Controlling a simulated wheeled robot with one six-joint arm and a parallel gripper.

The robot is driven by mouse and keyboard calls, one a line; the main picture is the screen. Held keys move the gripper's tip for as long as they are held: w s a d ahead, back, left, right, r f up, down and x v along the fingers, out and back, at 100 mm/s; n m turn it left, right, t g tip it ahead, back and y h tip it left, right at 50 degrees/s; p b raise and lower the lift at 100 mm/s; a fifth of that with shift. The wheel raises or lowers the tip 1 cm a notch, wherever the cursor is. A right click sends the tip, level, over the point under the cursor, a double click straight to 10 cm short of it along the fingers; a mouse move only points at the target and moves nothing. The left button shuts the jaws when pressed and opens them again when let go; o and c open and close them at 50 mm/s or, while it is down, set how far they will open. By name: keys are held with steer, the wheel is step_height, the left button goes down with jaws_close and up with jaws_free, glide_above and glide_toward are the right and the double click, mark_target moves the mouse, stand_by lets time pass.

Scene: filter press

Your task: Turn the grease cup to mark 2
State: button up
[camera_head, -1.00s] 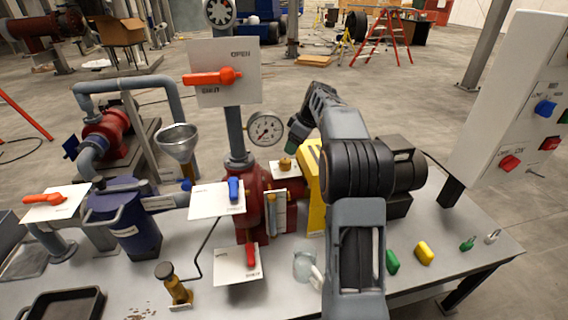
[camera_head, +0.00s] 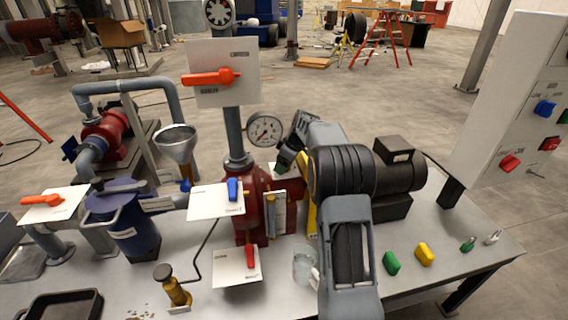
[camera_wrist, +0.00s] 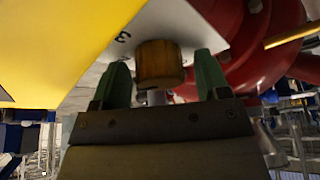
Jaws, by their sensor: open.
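The grease cup (camera_wrist: 159,62) is a small brass-coloured cylinder in front of a white plate (camera_wrist: 188,28). A dark mark like a 3 shows on the plate, left of the cup; I see no mark 2. My gripper (camera_wrist: 162,72) is open, with one green finger on each side of the cup and a visible gap at each side. In the head view my gripper (camera_head: 285,160) is at the red pump body, over the plate. The cup is hidden there behind my gripper and arm.
A yellow guard (camera_wrist: 60,45) is close on the left in the wrist view, and the red pump body (camera_wrist: 240,50) is close on the right. In the head view, a pressure gauge (camera_head: 265,130) and a blue-handled valve plate (camera_head: 212,203) are near my gripper.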

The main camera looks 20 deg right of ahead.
steer(key=c, duration=0.9)
steer(key=shift+m+t+h+b, duration=0.35)
steer(key=shift+m+t+h, duration=0.15)
steer(key=shift+m, duration=1.1)
steer(key=o, duration=0.9)
steer(key=shift+r, duration=0.15)
steer(key=v, duration=1.3)
steer(key=shift+r+p, duration=0.3)
steer(key=shift+p, duration=0.1)
steer(key=shift+s, duration=0.1)
